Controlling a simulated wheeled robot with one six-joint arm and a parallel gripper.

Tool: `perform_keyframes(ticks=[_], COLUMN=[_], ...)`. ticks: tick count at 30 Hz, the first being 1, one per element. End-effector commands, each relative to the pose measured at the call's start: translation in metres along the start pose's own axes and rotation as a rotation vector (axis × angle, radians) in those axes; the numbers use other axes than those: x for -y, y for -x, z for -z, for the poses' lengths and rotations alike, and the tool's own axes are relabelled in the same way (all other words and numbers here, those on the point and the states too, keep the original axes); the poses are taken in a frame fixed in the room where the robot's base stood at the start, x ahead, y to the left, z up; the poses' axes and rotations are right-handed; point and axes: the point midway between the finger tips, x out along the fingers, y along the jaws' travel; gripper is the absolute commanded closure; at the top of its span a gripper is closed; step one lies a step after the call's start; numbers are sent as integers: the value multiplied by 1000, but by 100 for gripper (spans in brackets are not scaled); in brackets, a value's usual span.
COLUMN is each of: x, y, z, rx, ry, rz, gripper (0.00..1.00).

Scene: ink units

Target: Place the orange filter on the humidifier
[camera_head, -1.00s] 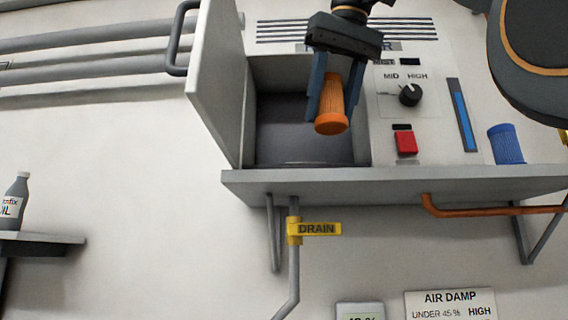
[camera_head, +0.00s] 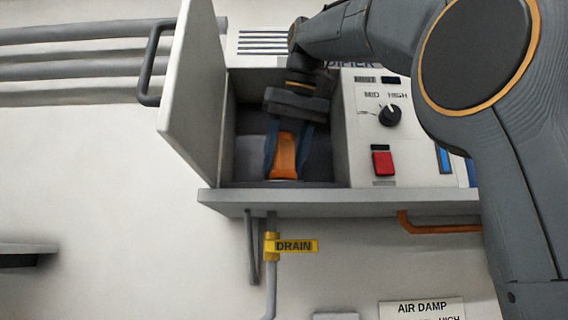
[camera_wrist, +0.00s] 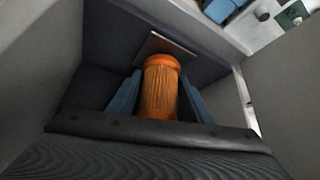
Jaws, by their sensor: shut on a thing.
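The orange filter (camera_head: 284,156) is between the blue fingers of my gripper (camera_head: 287,160), inside the open compartment of the humidifier (camera_head: 340,130). It is ribbed and cylindrical with a smooth rim, which shows in the wrist view (camera_wrist: 159,88). My gripper (camera_wrist: 157,98) is shut on it. In the wrist view a flat grey square plate (camera_wrist: 166,46) lies just beyond the filter's far end. I cannot tell whether the filter touches it or the compartment floor.
The white door (camera_head: 193,90) with its dark handle stands open at the left. The control panel with a black knob (camera_head: 389,115) and red switch (camera_head: 383,163) is at the right. A shelf (camera_head: 330,203) runs below. My arm covers the right side.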

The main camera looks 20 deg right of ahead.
Motion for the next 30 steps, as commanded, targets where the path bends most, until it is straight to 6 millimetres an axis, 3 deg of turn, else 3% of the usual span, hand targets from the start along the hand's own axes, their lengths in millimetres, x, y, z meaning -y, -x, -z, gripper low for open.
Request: perform_keyframes(ticks=[15,16,18,30], x=[0,0,0,0], y=[-8,-8,-8,-4], z=[-6,-5,-5,-4], rx=[-2,-1,-1,-2], ry=[0,0,0,0], rz=[0,0,0,0], gripper=[81,50,38,36])
